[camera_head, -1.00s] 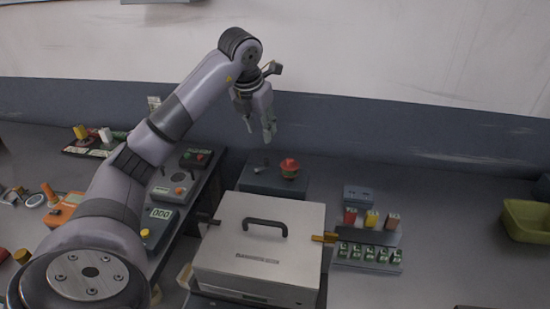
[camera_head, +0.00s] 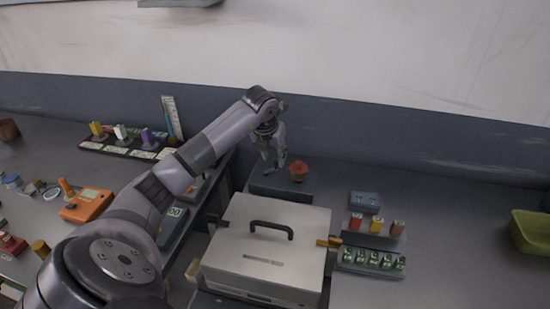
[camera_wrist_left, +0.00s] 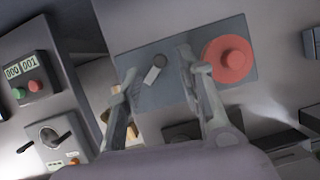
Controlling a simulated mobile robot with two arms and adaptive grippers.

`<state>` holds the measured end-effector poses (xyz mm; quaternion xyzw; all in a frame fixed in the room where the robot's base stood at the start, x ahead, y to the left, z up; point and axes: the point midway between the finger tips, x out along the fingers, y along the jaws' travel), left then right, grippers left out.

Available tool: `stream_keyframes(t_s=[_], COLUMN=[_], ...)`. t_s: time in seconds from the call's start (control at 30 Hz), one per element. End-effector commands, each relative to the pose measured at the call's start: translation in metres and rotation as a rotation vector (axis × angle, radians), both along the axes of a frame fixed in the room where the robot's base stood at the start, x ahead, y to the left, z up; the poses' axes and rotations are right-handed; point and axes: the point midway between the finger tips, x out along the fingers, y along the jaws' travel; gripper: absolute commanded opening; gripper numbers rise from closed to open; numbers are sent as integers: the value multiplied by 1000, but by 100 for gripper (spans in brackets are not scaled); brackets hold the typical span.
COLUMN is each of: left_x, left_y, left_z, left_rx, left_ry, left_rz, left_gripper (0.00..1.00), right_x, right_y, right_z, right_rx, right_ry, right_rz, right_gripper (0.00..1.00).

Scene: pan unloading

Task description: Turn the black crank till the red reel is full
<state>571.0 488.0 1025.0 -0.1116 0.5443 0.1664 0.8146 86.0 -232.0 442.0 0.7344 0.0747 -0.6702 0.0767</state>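The red reel (camera_head: 298,170) stands on a blue-grey box (camera_head: 296,190) behind the metal case. In the left wrist view the red reel (camera_wrist_left: 230,58) is on the right part of the same box (camera_wrist_left: 120,60). The crank (camera_wrist_left: 154,72), with a dark round end and a pale end, lies left of the reel. My left gripper (camera_head: 273,166) points down over the left part of the box. In the wrist view its fingers (camera_wrist_left: 162,80) are spread on either side of the crank, with gaps. How full the reel is cannot be told. My right gripper is not in view.
A metal case (camera_head: 262,245) with a black handle stands in front of the box. Right of it are a rack of several small blocks (camera_head: 372,262) and a green bin (camera_head: 533,230). Counter panels (camera_wrist_left: 30,80) stand to the left.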

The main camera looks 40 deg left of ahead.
Motion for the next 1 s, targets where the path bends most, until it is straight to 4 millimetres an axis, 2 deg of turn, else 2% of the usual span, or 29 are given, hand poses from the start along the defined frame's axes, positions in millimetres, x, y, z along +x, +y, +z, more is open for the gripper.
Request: stream_keyframes(t_s=[0.1,0.23,0.6,1.0], left_x=[6,11,13,13], left_y=[2,4,5,5], left_z=[-17,-28,-34,-33], left_rx=[-2,-2,2,0], left_ry=[2,0,1,0], left_rz=[1,-1,-1,-1], left_gripper=[35,35,35,8], right_x=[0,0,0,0], right_y=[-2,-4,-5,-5], right_z=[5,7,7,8], right_rx=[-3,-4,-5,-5], right_ry=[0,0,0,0], right_rz=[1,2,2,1], right_gripper=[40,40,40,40])
